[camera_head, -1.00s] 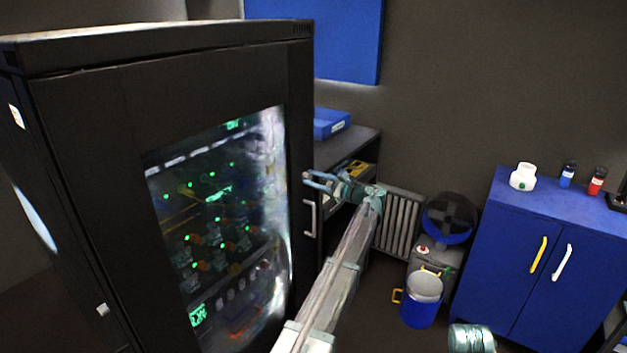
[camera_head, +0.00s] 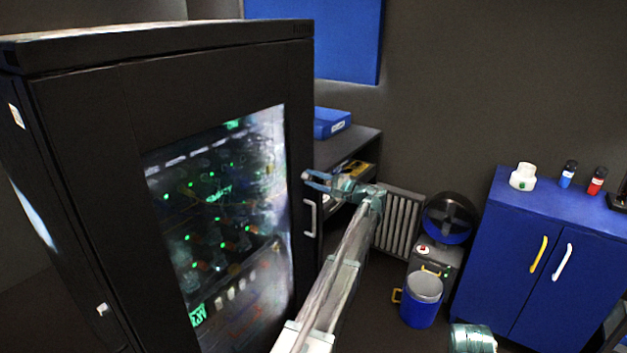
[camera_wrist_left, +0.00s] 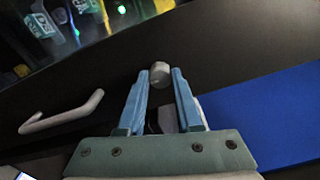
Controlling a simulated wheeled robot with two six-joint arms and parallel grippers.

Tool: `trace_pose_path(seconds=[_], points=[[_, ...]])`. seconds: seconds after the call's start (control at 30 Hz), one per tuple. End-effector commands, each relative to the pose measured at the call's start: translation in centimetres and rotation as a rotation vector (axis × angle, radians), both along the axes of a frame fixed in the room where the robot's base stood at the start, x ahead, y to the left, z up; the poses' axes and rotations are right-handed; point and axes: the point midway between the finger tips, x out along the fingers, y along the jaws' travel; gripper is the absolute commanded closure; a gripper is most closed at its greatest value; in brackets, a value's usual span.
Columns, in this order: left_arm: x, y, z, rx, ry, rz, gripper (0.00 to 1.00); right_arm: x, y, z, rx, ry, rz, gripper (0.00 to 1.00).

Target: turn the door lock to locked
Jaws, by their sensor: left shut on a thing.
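The door lock is a small grey round knob (camera_wrist_left: 160,73) on the dark door edge of the black cabinet (camera_head: 75,120). In the head view the knob (camera_head: 305,176) shows as a small pale spot above the white door handle. My left gripper (camera_head: 314,181) reaches it from the right. In the left wrist view the two blue fingers of my left gripper (camera_wrist_left: 161,78) are shut on the knob, one tip on each side. I cannot read any lock mark.
The pale door handle (camera_head: 310,218) is just below the lock; the wrist view shows it left of the fingers. A dark shelf with a blue box (camera_head: 331,123) stands behind. A radiator (camera_head: 398,222), a blue bucket (camera_head: 421,302) and a blue cupboard (camera_head: 520,255) are to the right.

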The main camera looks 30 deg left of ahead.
Motion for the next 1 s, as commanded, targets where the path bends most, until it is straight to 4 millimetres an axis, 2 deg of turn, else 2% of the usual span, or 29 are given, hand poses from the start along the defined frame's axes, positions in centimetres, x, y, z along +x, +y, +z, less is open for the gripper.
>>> trace_pose_path(seconds=[0.53, 0.57, 0.7, 1.0], points=[[-0.08, 0.02, -0.05, -0.003, -0.022, 0.001, 1.0, 0.0, 0.0, -0.01, 0.0, 0.0, 0.0, 1.0], [-0.08, 0.02, -0.05, -0.003, -0.022, 0.001, 0.63, 0.0, 0.0, -0.01, 0.0, 0.0, 0.0, 1.0], [-0.06, 0.02, -0.04, -0.003, -0.021, 0.001, 0.38, 0.0, 0.0, -0.01, 0.0, 0.0, 0.0, 1.0], [-0.03, -0.08, -0.02, -0.003, -0.02, 0.0, 0.36, 0.0, 0.0, -0.01, 0.0, 0.0, 0.0, 1.0]])
